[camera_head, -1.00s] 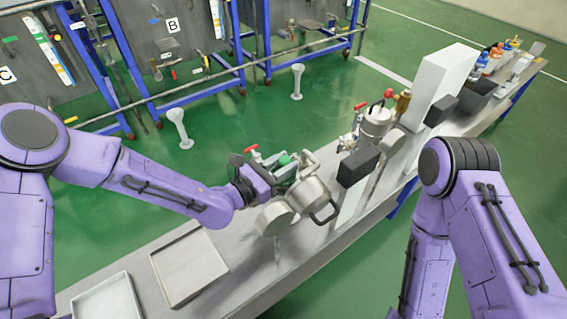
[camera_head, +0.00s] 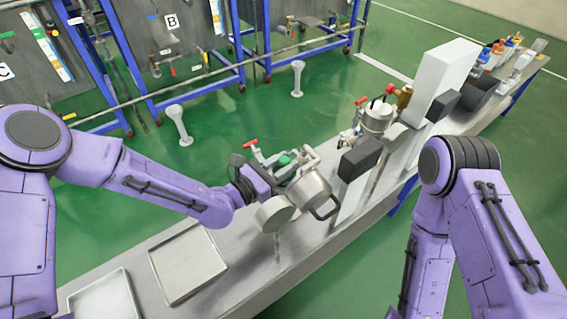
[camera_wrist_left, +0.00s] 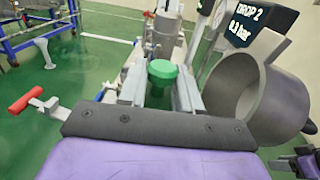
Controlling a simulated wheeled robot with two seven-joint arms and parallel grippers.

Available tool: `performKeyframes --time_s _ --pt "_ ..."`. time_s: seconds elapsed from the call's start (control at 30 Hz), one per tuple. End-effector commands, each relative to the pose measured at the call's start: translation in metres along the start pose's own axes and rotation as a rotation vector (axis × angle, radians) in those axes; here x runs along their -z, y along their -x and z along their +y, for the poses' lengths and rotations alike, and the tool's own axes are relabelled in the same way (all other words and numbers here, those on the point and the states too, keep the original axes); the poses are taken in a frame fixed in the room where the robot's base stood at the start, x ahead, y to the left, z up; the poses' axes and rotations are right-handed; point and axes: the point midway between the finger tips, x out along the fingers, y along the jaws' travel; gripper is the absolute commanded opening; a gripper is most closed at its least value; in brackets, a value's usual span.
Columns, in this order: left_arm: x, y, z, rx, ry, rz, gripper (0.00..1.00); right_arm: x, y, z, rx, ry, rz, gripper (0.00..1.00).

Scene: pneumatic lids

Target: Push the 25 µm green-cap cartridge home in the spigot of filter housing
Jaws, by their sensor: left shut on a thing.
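The green-cap cartridge shows as a green cap (camera_head: 284,160), small in the head view. In the left wrist view the round green cap (camera_wrist_left: 163,72) stands between the fingers of my left gripper (camera_wrist_left: 160,94), which is shut on it. The cartridge body below the cap is hidden, so I cannot tell how deep it sits. In the head view my left gripper (camera_head: 281,170) is beside a steel housing (camera_head: 311,189) with a loop handle. A large open steel cylinder (camera_wrist_left: 265,92) is close on the right in the wrist view. The spigot is hidden. My right gripper is out of view.
A red-handled valve (camera_head: 251,143) is just beyond the left gripper; its red lever (camera_wrist_left: 32,99) shows in the wrist view. Two shallow trays, one here (camera_head: 160,290), lie on the near bench.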

Motion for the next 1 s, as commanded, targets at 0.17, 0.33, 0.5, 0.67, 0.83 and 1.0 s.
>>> performKeyframes --time_s 0.17,0.33,0.5,0.67,0.83,1.0 --pt "0.004 0.000 0.000 0.000 0.000 -0.001 0.00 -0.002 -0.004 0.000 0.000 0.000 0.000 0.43" --pt "0.008 0.000 0.000 0.000 0.000 -0.001 0.00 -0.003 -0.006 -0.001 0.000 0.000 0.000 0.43" --pt "0.012 0.000 0.000 0.000 0.000 -0.001 0.00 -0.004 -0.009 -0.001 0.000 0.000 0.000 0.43" --pt "0.016 0.000 0.000 0.000 0.000 -0.001 0.00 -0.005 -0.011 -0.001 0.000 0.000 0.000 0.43" --pt "0.016 0.000 0.000 0.000 0.000 -0.001 0.59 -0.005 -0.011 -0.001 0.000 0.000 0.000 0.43" --pt "0.016 0.000 0.000 0.000 0.000 0.000 0.63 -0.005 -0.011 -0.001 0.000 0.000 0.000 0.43"
